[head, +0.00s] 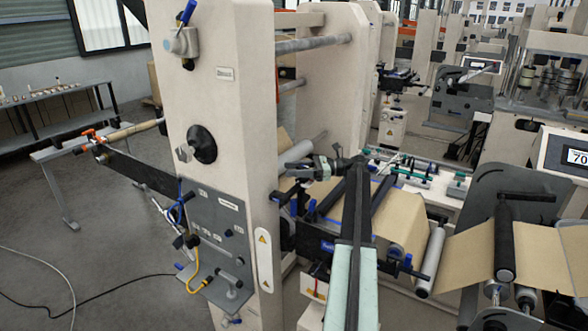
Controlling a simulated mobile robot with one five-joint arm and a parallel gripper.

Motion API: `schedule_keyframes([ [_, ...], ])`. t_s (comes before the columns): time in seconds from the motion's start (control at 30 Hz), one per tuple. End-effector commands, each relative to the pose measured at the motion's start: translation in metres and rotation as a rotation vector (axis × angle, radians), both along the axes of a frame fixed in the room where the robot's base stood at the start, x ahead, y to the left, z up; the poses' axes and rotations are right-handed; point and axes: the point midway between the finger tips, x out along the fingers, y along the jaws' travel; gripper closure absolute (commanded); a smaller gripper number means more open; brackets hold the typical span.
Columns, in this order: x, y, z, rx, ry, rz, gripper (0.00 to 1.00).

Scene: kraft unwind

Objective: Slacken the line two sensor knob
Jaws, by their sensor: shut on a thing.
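My arm rises from the bottom centre of the head view, and its wrist bends left to my gripper (297,171). The gripper is small and dark here, beside the inner side of the big cream machine frame (225,90). Its jaws are shut on a small part there, which I take to be the sensor knob. The jaws and wrist hide most of this part, so its shape and any turn of it cannot be made out. The brown kraft web (405,225) and its dark rollers lie below and to the right of the gripper.
A grey control panel (215,240) with blue and yellow hoses is on the frame's front. A grey roller (432,262) and another kraft web (540,260) stand at right. A bench (60,110) stands far left. Cables cross the otherwise open floor at left.

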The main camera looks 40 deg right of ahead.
Motion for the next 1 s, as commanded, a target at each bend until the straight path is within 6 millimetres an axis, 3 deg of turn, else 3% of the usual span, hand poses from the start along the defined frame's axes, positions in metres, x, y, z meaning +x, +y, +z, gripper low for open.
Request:
schedule_keyframes([
  [0.57,-0.0008,0.0018,-0.0025,-0.005,0.005,0.036,0.96],
  [0.6,-0.0008,0.0019,-0.0025,-0.005,0.005,0.036,0.53],
  [0.67,-0.0006,0.0019,-0.0022,-0.004,0.005,0.036,0.36],
  [1.0,-0.0005,0.0012,-0.0009,-0.002,0.001,0.036,0.34],
])
